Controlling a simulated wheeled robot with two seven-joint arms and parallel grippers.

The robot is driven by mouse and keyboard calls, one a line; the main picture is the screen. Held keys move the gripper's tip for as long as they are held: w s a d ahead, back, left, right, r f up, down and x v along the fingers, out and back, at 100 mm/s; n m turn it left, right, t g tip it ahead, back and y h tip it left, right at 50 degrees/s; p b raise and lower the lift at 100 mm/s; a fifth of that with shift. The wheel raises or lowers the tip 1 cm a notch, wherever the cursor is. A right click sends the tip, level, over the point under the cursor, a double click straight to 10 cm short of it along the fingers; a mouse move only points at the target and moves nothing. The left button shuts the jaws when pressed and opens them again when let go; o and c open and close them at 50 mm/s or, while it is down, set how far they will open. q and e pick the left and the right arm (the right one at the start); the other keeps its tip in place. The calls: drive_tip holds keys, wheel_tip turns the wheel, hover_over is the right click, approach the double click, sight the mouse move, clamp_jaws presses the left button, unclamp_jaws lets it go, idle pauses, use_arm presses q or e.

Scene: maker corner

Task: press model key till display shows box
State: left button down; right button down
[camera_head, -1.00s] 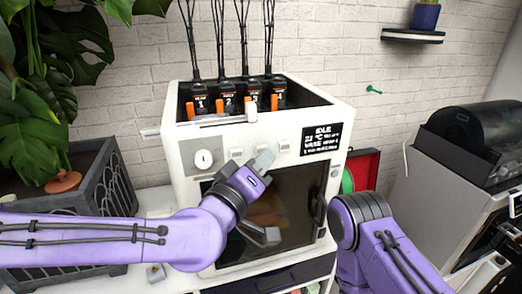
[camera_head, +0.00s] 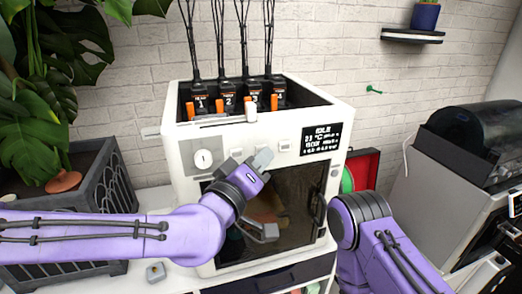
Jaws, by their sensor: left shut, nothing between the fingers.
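The white printer (camera_head: 185,232) stands on the bench, with a black display (camera_head: 321,140) at the upper right of its front. The display's first line reads IDLE and the second 23 °C; the third seems to read ROCKET, and smaller text is unclear. A row of pale keys runs left of the display; one key (camera_head: 237,152) shows left of my fingers and another (camera_head: 284,145) right of them. My left gripper (camera_head: 263,158) is shut and empty, its tip in front of the row's middle, hiding what is there. I cannot tell whether it touches. My right gripper is not seen; only its arm shows.
The printer's dark glass door (camera_head: 290,225) has a handle (camera_head: 319,212) on its right. Several black tool heads (camera_head: 228,100) stand in its open top. A planter (camera_head: 105,185) is at left and a grey machine (camera_head: 430,200) at right.

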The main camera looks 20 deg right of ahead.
use_arm(q)
drive_tip(key=shift+s, duration=0.8)
drive_tip(key=s, duration=0.5)
drive_tip(key=shift+d, duration=0.1)
idle(0.5)
